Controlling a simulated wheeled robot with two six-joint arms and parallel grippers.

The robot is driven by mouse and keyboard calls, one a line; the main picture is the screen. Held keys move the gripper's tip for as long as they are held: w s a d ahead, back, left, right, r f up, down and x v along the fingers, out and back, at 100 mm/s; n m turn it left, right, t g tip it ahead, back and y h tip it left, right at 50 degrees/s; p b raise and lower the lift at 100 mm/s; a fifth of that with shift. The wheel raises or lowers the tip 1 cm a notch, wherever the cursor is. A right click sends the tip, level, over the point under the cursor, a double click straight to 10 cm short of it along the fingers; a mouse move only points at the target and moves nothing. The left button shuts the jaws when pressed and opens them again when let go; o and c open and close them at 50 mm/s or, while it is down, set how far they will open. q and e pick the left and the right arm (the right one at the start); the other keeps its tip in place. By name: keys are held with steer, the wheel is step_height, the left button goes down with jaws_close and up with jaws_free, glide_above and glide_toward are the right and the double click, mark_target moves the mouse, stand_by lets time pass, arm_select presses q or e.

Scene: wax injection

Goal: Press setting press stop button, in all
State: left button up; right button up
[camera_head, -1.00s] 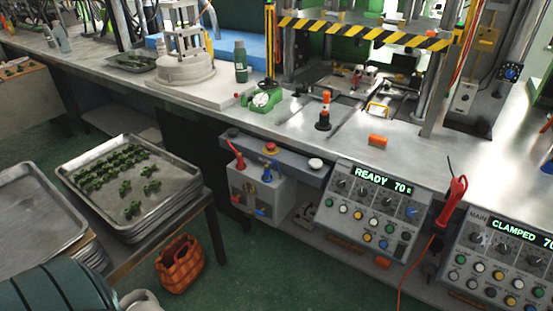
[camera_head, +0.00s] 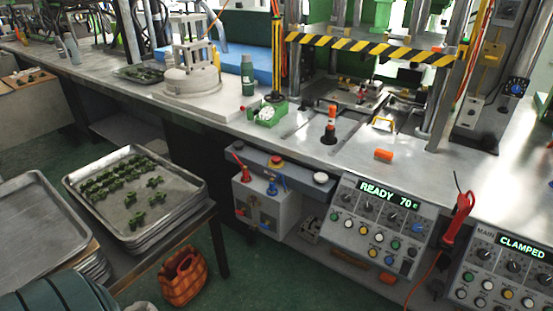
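A bench-edge box (camera_head: 250,160) carries a red button on a yellow base (camera_head: 276,161) on its left part and a white round button (camera_head: 320,178) at its right end. Which button the task names is not labelled legibly. A control panel (camera_head: 380,225) to the right reads "READY 70" and has several coloured buttons and knobs. A second panel (camera_head: 510,268) at the lower right reads "CLAMPED". The press (camera_head: 372,48) with a yellow-black striped bar stands on the bench behind. Neither of my grippers is in view.
A metal tray of green pieces (camera_head: 190,205) stands on a side table at left, with an empty tray (camera_head: 40,225) beside it. An orange basket (camera_head: 183,278) is on the floor. A red handheld tool (camera_head: 459,218) hangs between the panels. The floor before the bench is partly clear.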

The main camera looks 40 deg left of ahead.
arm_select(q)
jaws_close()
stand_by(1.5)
